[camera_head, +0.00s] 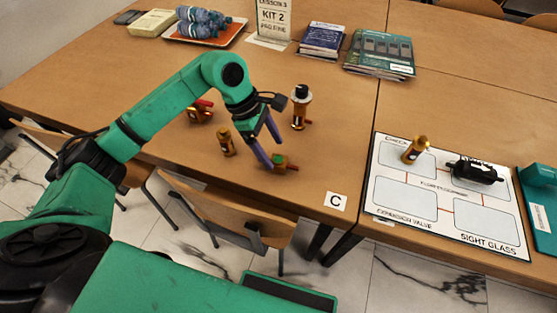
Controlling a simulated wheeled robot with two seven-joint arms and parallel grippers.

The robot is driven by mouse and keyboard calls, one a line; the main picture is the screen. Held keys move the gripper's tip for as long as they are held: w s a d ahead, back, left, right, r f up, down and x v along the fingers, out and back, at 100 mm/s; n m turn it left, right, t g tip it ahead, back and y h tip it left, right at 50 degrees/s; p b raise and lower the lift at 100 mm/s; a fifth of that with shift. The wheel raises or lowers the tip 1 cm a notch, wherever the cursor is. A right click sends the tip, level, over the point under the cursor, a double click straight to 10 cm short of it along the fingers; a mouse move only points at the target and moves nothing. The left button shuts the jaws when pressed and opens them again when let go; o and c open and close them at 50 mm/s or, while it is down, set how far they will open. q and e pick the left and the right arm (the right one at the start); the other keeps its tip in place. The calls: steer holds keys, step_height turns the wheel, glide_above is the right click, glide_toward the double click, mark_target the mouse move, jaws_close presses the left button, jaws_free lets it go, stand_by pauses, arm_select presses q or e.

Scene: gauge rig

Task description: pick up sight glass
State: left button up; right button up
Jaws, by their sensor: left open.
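My left gripper (275,154) is open, its two purple fingers pointing down at the table. A small brass fitting with a green top and reddish ends (287,163), which looks like the sight glass, lies right at the fingertips. I cannot tell whether the fingers touch it or stand around it. The white layout board (408,209) lies at the right, with marked boxes. Its box labelled SIGHT GLASS (484,221) is bare, at the front right. My right gripper is not in view.
A brass fitting (226,143), a red-handled brass valve (200,112) and a black-topped brass part (300,108) stand nearby. The board bears a brass piece (415,150) and a black cylinder (473,171). A card marked C (336,201) lies near the front edge. Books (379,53) lie behind.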

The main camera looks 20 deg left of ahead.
mark_target(279, 159)
arm_select(q)
steer(key=p+x, duration=0.1)
steer(key=x, duration=0.3)
steer(key=shift+w+d+f, duration=0.1)
steer(key=shift+f, duration=0.3)
jaws_close()
steer(key=shift+r, duration=0.15)
